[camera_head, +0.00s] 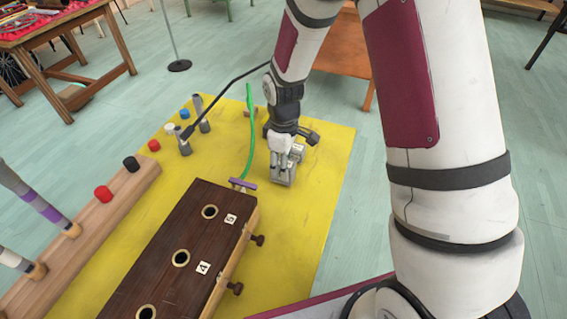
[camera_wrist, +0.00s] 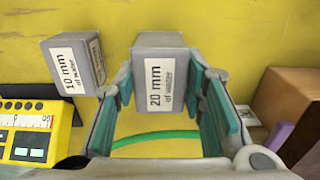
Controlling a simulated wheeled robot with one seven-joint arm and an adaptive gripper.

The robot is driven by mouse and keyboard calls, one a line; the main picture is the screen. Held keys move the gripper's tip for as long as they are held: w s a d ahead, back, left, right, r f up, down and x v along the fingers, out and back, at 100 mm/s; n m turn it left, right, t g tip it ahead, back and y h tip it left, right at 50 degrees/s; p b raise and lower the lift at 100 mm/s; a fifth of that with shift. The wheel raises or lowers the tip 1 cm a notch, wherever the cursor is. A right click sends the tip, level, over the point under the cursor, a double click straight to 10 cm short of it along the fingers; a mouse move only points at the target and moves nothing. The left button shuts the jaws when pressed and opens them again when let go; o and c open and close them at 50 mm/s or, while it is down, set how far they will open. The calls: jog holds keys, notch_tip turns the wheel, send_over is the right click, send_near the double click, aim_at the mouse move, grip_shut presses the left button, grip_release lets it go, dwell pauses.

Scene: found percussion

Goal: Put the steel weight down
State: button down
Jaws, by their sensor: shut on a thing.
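A grey block-shaped steel weight labelled "20 mm of water" (camera_wrist: 160,85) is between the two teal-padded fingers of my gripper (camera_wrist: 161,72), which is shut on it. In the head view my gripper (camera_head: 286,150) points down over the yellow surface (camera_head: 335,170), past the far end of the dark wooden box. Grey block shapes show at and below the fingers there, partly covered by them. I cannot tell whether the held weight touches the yellow surface. A second grey weight labelled "10 mm of water" (camera_wrist: 72,65) stands to the left in the wrist view, apart from the fingers.
A green hose (camera_head: 249,130) rises beside my gripper. The dark wooden box (camera_head: 200,235) has numbered holes and a purple piece (camera_head: 243,184) at its end. A yellow device with a display (camera_wrist: 30,130) is at left in the wrist view. Yellow surface right of my gripper looks clear.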

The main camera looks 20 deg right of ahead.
jog(key=shift+f, duration=0.1)
jog(key=c, duration=1)
grip_release()
jog(key=shift+c, duration=0.2)
jog(key=s+d+r+m, duration=0.1)
jog(key=s+r, duration=0.1)
jog(key=r, duration=0.8)
jog(key=s+d+r+m, duration=0.1)
jog(key=s+r, duration=0.1)
jog(key=r, duration=0.7)
jog(key=s+d+r+m+t, duration=0.1)
jog(key=s+r+m, duration=0.3)
jog(key=s, duration=0.7)
jog(key=s+d+r+m+t, duration=0.2)
jog(key=s+r+m, duration=0.2)
jog(key=s, duration=0.7)
jog(key=shift+s+d+r+m+p, duration=0.15)
jog(key=shift+s+r+m+p, duration=0.2)
jog(key=shift+r, duration=0.4)
jog(key=shift+r, duration=0.15)
